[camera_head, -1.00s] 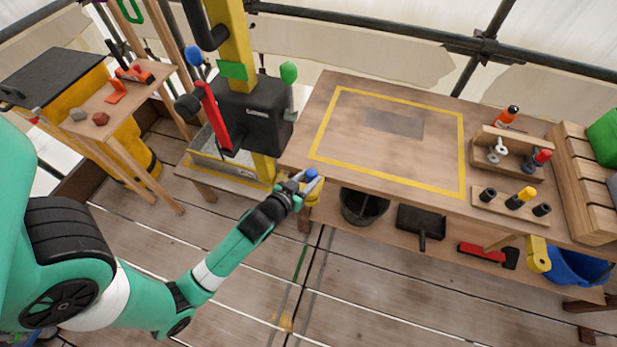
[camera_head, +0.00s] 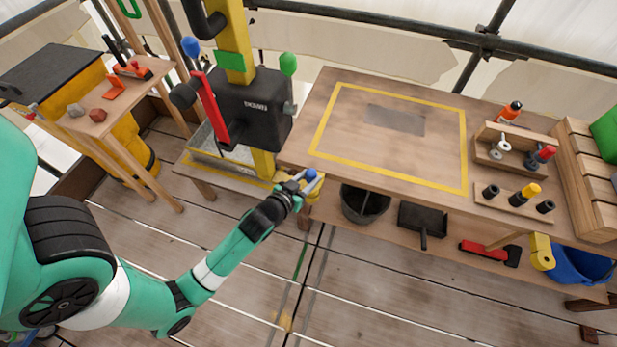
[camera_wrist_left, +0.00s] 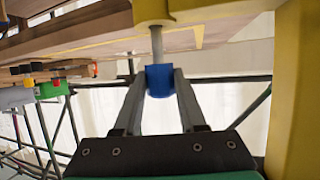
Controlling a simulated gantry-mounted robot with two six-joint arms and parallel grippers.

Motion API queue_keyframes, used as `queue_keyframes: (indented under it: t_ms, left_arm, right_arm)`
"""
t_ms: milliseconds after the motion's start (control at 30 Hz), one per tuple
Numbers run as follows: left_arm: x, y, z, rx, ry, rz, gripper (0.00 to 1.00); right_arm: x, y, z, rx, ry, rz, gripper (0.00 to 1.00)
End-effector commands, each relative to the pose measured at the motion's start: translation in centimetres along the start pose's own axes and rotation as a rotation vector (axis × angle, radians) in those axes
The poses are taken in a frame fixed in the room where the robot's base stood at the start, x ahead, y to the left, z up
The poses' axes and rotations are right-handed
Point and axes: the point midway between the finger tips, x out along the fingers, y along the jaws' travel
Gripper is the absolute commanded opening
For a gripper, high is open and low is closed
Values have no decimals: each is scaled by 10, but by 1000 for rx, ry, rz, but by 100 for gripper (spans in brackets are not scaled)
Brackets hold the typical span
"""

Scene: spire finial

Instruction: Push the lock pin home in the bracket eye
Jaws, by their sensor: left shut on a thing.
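The lock pin has a blue head (camera_wrist_left: 159,81) and a thin grey shank (camera_wrist_left: 157,45). My left gripper (camera_head: 304,180) is shut on the blue head, which sits between the fingertips in the left wrist view. A length of bare shank shows between head and ring. I cannot tell how deep its tip sits. In the head view the yellow bracket (camera_head: 316,189) is at the workbench's near left corner, partly hidden by the gripper. My right gripper is not in view.
The workbench (camera_head: 300,130) has a clear yellow-outlined area. A wooden holder (camera_head: 520,165) and several small parts stand at its right. A dark bucket (camera_head: 365,208) and a dustpan (camera_head: 422,219) are below. A yellow post with a black box (camera_head: 255,110) rises behind the gripper.

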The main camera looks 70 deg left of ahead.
Motion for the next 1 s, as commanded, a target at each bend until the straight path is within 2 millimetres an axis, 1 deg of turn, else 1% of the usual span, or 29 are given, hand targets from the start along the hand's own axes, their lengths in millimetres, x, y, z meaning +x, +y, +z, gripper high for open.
queue_keyframes:
  t_ms: [1000]
  left_arm:
    - [10,0,24,0,1,0,0]
  right_arm:
    - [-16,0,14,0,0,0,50]
